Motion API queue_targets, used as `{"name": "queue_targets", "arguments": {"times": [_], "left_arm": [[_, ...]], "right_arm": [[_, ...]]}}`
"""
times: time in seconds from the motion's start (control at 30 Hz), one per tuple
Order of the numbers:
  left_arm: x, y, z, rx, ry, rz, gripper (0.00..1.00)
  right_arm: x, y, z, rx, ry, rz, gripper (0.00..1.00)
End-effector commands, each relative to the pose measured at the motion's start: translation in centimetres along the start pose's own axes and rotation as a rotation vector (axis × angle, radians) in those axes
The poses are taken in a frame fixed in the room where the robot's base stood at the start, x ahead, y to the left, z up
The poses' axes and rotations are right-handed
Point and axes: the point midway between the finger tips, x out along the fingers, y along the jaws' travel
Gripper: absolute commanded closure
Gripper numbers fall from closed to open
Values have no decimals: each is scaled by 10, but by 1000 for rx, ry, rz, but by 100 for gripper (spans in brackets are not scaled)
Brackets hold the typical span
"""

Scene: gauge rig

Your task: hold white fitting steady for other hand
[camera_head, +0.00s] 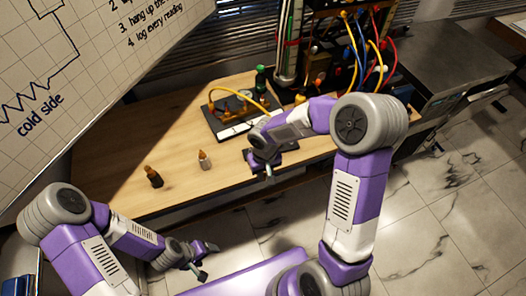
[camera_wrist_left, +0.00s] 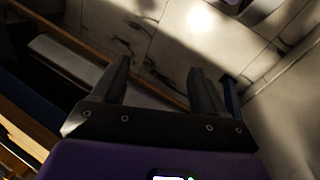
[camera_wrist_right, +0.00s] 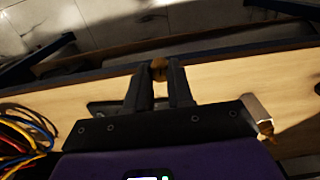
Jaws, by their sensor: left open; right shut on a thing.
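My right gripper (camera_wrist_right: 160,85) is shut on a small fitting with a brass-coloured end (camera_wrist_right: 159,66). In the head view my right gripper (camera_head: 268,172) is over the front edge of the wooden bench. A pale fitting with a brass end (camera_head: 204,160) stands on the bench to its left, and it shows at the right of the right wrist view (camera_wrist_right: 259,110). My left gripper (camera_head: 208,262) is open and empty, low in front of the bench. Its spread fingers show in the left wrist view (camera_wrist_left: 160,85).
A dark fitting with an orange top (camera_head: 153,177) stands on the bench (camera_head: 185,125) further left. A gauge rig with a yellow hose (camera_head: 238,92) and a green-capped bottle (camera_head: 261,78) are behind. A cabled panel (camera_head: 350,45) stands at the back. Open floor lies right.

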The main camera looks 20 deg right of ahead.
Motion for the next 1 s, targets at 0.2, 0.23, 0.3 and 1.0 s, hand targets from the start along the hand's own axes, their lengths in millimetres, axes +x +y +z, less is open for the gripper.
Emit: {"name": "queue_targets", "arguments": {"times": [0.2, 0.23, 0.3, 1.0], "left_arm": [[-53, 20, 2, 0, 0, 0, 28], [-58, 22, 2, 0, 0, 0, 28], [-65, 24, 3, 0, 1, 0, 28], [-59, 50, -48, 201, 123, 124, 42]], "right_arm": [[-57, 0, 0, 0, 0, 0, 100], [-62, 0, 0, 0, 0, 0, 100], [-69, 0, 0, 0, 0, 0, 100], [-60, 0, 0, 0, 0, 0, 100]]}}
